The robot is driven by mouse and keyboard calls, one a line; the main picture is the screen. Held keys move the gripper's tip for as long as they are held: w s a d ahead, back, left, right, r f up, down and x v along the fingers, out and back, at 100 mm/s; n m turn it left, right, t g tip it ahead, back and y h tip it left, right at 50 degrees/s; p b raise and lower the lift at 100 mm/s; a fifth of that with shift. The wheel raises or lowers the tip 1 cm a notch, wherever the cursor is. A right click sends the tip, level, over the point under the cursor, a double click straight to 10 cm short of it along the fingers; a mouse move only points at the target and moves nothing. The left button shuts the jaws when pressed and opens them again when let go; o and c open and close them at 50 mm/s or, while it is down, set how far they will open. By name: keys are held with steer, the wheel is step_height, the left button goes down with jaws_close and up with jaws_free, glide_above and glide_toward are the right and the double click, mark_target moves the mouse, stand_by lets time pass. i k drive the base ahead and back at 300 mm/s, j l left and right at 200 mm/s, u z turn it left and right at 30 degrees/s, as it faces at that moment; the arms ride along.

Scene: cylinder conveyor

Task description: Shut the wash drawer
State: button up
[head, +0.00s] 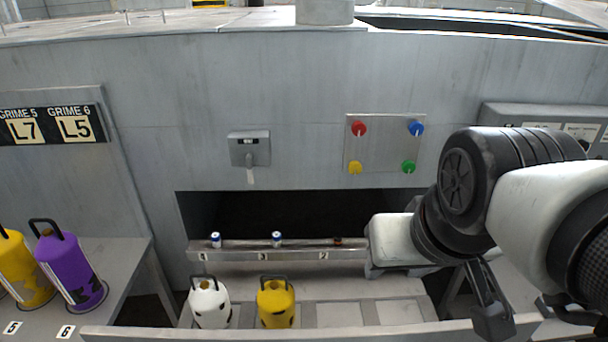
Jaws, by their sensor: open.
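The wash drawer (240,331) is pulled out toward me below a dark opening (290,213) in the grey wall. Its long pale front rail runs along the bottom of the head view. A white cylinder with dark patches (210,303) and a yellow cylinder (276,303) stand upright inside it on the left, each with a black handle. The slots to their right look empty. My gripper (528,310) is at the lower right, open, with its dark fingers near the rail's right end. I cannot tell whether it touches the rail. My arm hides the drawer's right side.
Purple (73,270) and yellow (25,272) cylinders stand on a left shelf (105,262). A numbered ledge (225,247) holds small blue-and-white items. A lever box (249,148) and a panel with coloured knobs (386,143) are on the wall above the opening.

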mark_target(336, 301)
steer(key=k+j, duration=0.35)
steer(key=j, duration=0.15)
steer(key=k+j, duration=0.3)
steer(key=k, duration=0.2)
steer(key=l, duration=0.1)
steer(key=i+z, duration=0.05)
